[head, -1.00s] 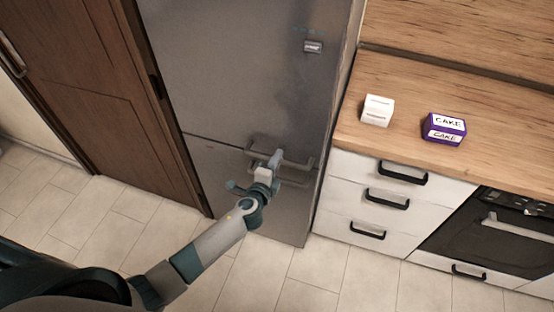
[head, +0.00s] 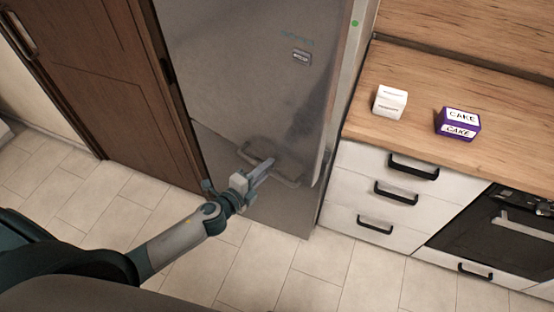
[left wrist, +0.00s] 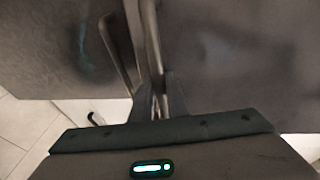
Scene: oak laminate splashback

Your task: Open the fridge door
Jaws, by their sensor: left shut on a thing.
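The grey metal fridge (head: 230,70) stands left of the counter. Its upper door (head: 220,110) is ajar, with the right edge standing out from the fridge body and a pale strip with a green dot showing behind it. My left gripper (head: 262,169) is shut on the bar of the door handle (head: 290,181) near the door's bottom edge. In the left wrist view the fingers (left wrist: 157,98) close around the handle bar (left wrist: 151,45). The lower door (head: 275,216) looks closed. My right gripper is not in view.
A brown wooden door (head: 90,90) is left of the fridge. To the right, a wooden counter (head: 440,75) holds a white box (head: 389,102) and a purple cake box (head: 458,123). Drawers (head: 385,190) and an oven (head: 495,225) are below. The tiled floor in front is clear.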

